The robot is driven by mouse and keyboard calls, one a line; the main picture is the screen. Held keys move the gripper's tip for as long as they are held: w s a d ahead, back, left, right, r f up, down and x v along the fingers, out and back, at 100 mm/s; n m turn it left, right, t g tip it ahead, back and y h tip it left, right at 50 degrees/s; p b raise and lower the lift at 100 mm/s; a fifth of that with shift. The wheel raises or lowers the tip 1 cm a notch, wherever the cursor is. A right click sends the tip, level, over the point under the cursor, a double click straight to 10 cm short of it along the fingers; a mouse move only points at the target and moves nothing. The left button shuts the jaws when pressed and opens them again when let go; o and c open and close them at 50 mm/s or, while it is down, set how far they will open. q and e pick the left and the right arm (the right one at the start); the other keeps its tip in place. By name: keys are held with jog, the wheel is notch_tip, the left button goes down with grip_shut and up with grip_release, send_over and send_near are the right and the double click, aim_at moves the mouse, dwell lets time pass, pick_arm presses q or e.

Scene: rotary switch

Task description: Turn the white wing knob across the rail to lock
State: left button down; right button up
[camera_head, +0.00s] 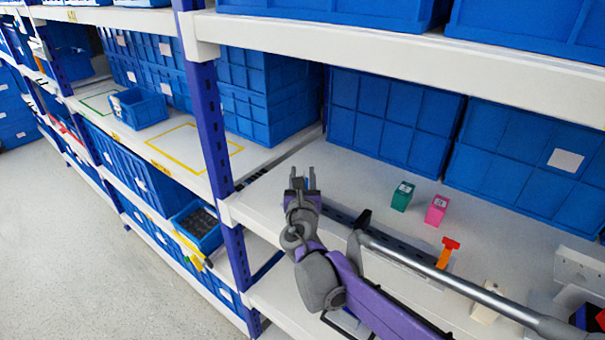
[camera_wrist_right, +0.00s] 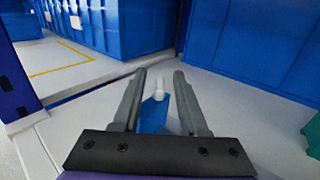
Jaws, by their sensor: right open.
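My right gripper (camera_head: 303,178) is open over the white shelf beside the purple upright. In the right wrist view its fingers (camera_wrist_right: 160,78) stand apart with a small blue block (camera_wrist_right: 153,115) showing between them. A small white upright piece (camera_wrist_right: 159,88) shows at the far end of this block; it may be the white wing knob, but its wings cannot be made out. No finger visibly touches it. A dark slotted rail (camera_head: 392,254) runs along the shelf, partly hidden by my right arm. My left gripper is not in view.
A silver bar (camera_head: 450,277) with a black end bracket runs above the shelf's front. An orange-red T-shaped piece (camera_head: 447,252), a cream block (camera_head: 487,300), a green box (camera_head: 402,196) and a pink box (camera_head: 437,210) are to the right. Blue bins (camera_head: 390,120) line the back.

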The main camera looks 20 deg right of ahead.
jog(key=shift+w, duration=0.25)
grip_shut()
jog(key=shift+m+h, duration=0.4)
jog(key=shift+h, duration=0.2)
jog(key=m+g+h, duration=0.1)
jog(key=h, duration=0.1)
jog(key=shift+m+g+h, duration=0.3)
jog(key=shift+m, duration=0.1)
jog(key=shift+s+d+m+g+h, duration=0.1)
jog(key=shift+m+g+h, duration=2.3)
jog(key=shift+h, duration=0.5)
